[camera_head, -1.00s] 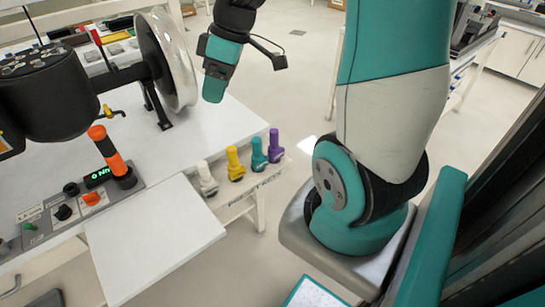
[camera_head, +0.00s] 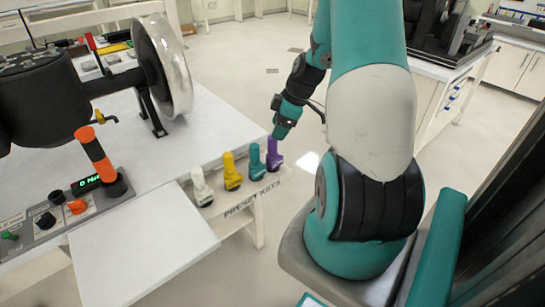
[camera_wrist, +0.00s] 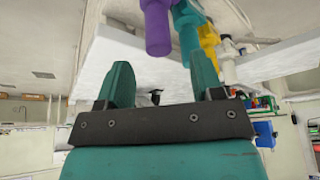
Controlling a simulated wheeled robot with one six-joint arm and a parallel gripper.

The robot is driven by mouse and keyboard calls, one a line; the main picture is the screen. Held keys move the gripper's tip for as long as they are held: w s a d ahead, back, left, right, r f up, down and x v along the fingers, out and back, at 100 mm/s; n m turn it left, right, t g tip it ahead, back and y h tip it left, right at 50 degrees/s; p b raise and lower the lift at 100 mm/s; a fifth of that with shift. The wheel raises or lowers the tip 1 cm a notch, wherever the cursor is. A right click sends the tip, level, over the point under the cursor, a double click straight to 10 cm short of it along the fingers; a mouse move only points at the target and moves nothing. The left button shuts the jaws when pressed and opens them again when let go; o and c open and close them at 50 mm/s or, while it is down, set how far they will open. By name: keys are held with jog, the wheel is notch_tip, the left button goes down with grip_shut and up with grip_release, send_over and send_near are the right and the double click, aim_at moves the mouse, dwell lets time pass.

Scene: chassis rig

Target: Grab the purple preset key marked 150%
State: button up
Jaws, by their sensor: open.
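The purple key (camera_head: 275,155) stands at the right end of a row on the preset keys shelf. In the wrist view the purple key (camera_wrist: 158,25) hangs in from the top, beyond the fingertips and between their lines. My gripper (camera_head: 282,132) is just above the purple key in the head view, pointing down. In the wrist view my gripper (camera_wrist: 162,80) shows two teal fingers apart with nothing between them. The 150% marking cannot be read.
A teal key (camera_head: 256,163) stands close beside the purple one, then a yellow key (camera_head: 231,172) and a white key (camera_head: 202,188). The shelf (camera_head: 238,208) reads "PRESET KEYS". A white table (camera_head: 140,250) with a control panel (camera_head: 70,215) lies to the left.

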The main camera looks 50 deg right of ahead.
aim_at(270, 143)
jog(key=x, duration=0.7)
jog(key=shift+w, duration=0.1)
jog(key=c, duration=1.1)
jog(key=shift+r, duration=0.15)
